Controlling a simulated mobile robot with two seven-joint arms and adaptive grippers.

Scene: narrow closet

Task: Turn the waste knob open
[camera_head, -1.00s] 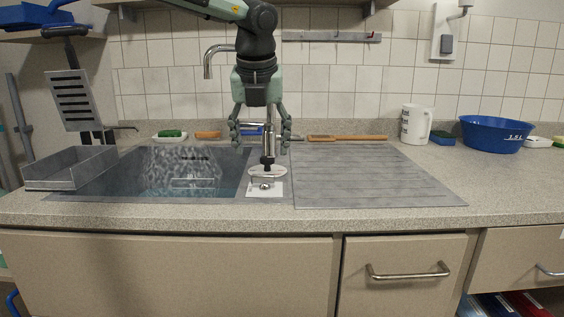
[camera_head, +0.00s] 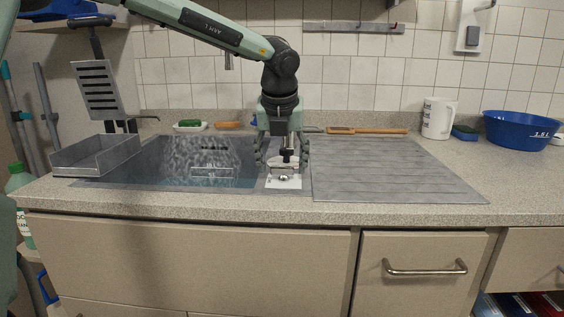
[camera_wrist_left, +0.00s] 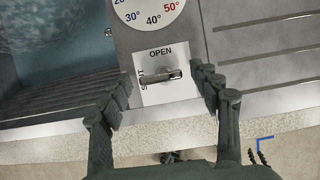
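The waste knob (camera_wrist_left: 161,77) is a small metal bar on a white plate marked OPEN at the top and SHUT at the left. In the left wrist view the bar lies roughly crosswise, its left end by the word SHUT. In the head view the white plate (camera_head: 283,182) sits at the sink's front right corner. My left gripper (camera_head: 282,160) points down above it. In the wrist view its open fingers (camera_wrist_left: 164,82) stand either side of the knob, with gaps between. Contact is not visible. My right gripper is out of view.
A round temperature dial (camera_wrist_left: 148,8) lies just behind the knob. The water-filled sink (camera_head: 195,160) is on the left, the bare ribbed drainboard (camera_head: 390,170) on the right. A grey tray (camera_head: 95,157) stands at the sink's left. A white jug (camera_head: 438,118) and blue basin (camera_head: 520,130) stand further right.

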